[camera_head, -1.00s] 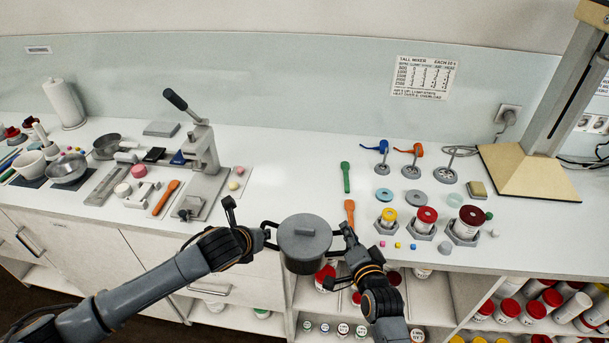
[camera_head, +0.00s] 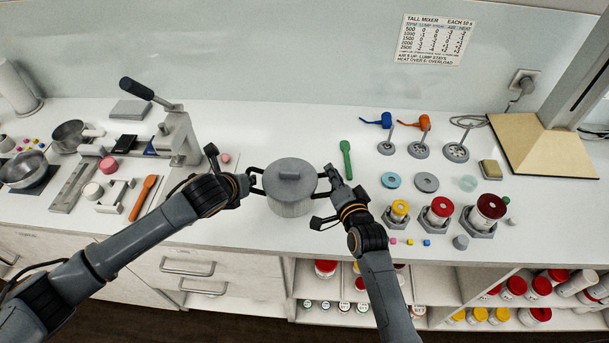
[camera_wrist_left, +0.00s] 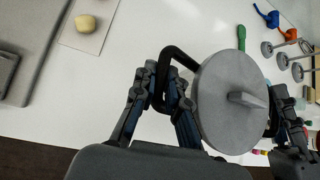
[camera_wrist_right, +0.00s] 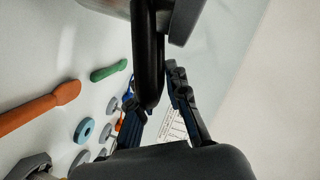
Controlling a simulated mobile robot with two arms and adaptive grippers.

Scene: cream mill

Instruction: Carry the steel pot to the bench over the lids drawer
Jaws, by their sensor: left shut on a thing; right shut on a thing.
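The steel pot (camera_head: 290,190) is grey, with a flat lid and a bar knob, and shows upright over the front part of the white bench (camera_head: 400,160). My left gripper (camera_head: 250,183) is shut on the pot's left handle; the left wrist view shows the fingers (camera_wrist_left: 160,90) around the dark handle loop beside the lid (camera_wrist_left: 230,100). My right gripper (camera_head: 330,185) is at the pot's right handle; the right wrist view shows its fingers (camera_wrist_right: 160,95) shut on the dark handle bar. Whether the pot's base touches the bench I cannot tell. Drawers (camera_head: 188,268) sit below the bench front at left.
A green spatula (camera_head: 345,160) lies just behind the right gripper. An orange spatula (camera_head: 143,198) and a lever press (camera_head: 178,135) stand left. Jars in hex holders (camera_head: 440,212) and small cubes (camera_head: 410,242) are at right. Open shelves with jars (camera_head: 325,268) lie below.

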